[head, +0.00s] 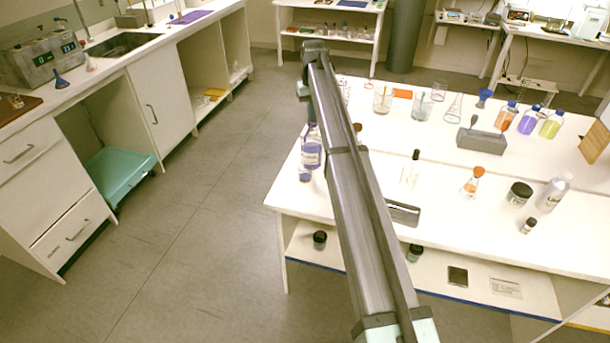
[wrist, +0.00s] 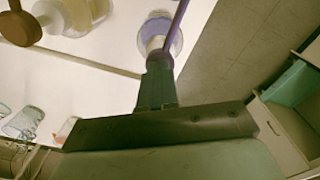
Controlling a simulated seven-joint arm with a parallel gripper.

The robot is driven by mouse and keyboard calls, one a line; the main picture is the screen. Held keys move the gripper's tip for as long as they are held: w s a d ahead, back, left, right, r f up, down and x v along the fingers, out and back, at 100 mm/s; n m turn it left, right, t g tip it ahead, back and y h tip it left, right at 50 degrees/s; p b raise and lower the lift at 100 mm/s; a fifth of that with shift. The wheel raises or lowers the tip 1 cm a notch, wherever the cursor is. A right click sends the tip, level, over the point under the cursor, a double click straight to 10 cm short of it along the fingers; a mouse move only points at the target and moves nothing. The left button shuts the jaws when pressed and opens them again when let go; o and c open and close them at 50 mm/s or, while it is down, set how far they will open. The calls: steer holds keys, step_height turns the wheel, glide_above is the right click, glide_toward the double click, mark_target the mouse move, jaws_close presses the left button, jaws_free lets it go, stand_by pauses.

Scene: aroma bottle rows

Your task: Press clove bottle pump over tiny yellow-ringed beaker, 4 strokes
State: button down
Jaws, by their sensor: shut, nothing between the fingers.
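My gripper (wrist: 158,65) is shut and empty in the wrist view, pointing at a purple-and-white pump bottle (wrist: 152,30). The fingertips overlap its near edge; I cannot tell whether they touch it. In the head view, a clear bottle with a purple band (head: 311,158) stands at the table's left edge, partly behind my arm. A small purple-tinted vessel (head: 305,174) is in front of it. I cannot read a clove label. No yellow ring is clearly visible; glass beakers (head: 383,100) stand farther back, one with an orange rod inside.
Several coloured bottles stand at the back right. Open floor (head: 200,190) lies left of the table.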

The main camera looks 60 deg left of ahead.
steer(key=shift+r, duration=1.4)
steer(key=shift+r, duration=0.1)
step_height(320, 180, up, 6)
steer(key=shift+f, duration=0.1)
stand_by(0.4)
stand_by(0.4)
